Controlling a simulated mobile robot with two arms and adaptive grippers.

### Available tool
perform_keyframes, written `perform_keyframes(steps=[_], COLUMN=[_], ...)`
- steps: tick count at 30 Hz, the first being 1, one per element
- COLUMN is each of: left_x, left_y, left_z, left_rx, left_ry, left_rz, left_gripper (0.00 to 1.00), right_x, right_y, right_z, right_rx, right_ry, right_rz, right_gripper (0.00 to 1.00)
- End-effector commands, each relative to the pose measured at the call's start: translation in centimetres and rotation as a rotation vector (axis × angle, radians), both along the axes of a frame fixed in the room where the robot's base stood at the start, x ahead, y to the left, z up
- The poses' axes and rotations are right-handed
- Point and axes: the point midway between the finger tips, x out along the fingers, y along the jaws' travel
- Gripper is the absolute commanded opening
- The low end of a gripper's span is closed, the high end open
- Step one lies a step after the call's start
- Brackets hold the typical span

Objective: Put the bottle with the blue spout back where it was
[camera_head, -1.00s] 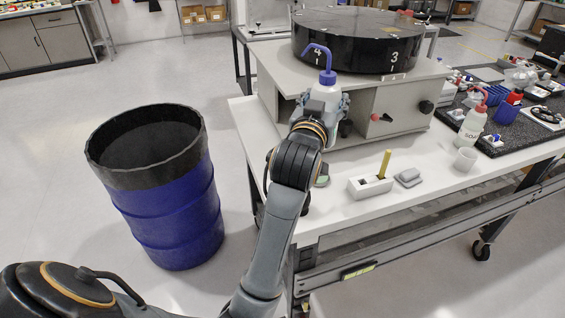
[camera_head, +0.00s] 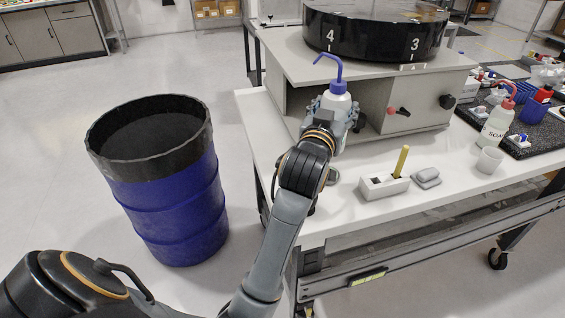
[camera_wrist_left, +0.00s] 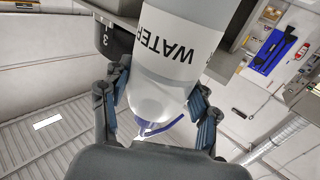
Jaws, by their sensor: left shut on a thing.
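The bottle with the blue spout (camera_head: 338,98) is white with a blue cap and a bent blue tube. It is upright in my left gripper (camera_head: 335,115), in front of the grey box's open left compartment. In the left wrist view the bottle (camera_wrist_left: 170,60) shows a "WATER" label, with the fingers of the left gripper (camera_wrist_left: 155,105) shut around it. The gripper hides the bottle's lower part in the head view, so I cannot tell whether its base touches the table. My right gripper is not in view.
The grey box (camera_head: 375,85) carries a black round turntable (camera_head: 375,32). A blue drum (camera_head: 170,205) stands left.

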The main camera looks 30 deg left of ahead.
Motion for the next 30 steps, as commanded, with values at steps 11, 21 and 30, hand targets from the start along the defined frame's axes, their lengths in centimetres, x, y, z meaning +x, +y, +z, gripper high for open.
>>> perform_keyframes(steps=[11,21,30], left_x=[-0.4,-0.4,-0.5], left_y=[8.9,12.4,13.3], left_z=[-3.6,-8.3,-11.8], left_rx=[0.008,0.003,0.000], left_ry=[0.004,-0.001,0.002], left_rz=[0.005,0.001,0.001], left_gripper=[0.49,0.49,0.49], right_x=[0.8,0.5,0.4], right_y=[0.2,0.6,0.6], right_z=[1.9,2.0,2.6], right_rx=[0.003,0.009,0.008], right_ry=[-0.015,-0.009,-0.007], right_rz=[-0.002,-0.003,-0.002], right_gripper=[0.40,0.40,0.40])
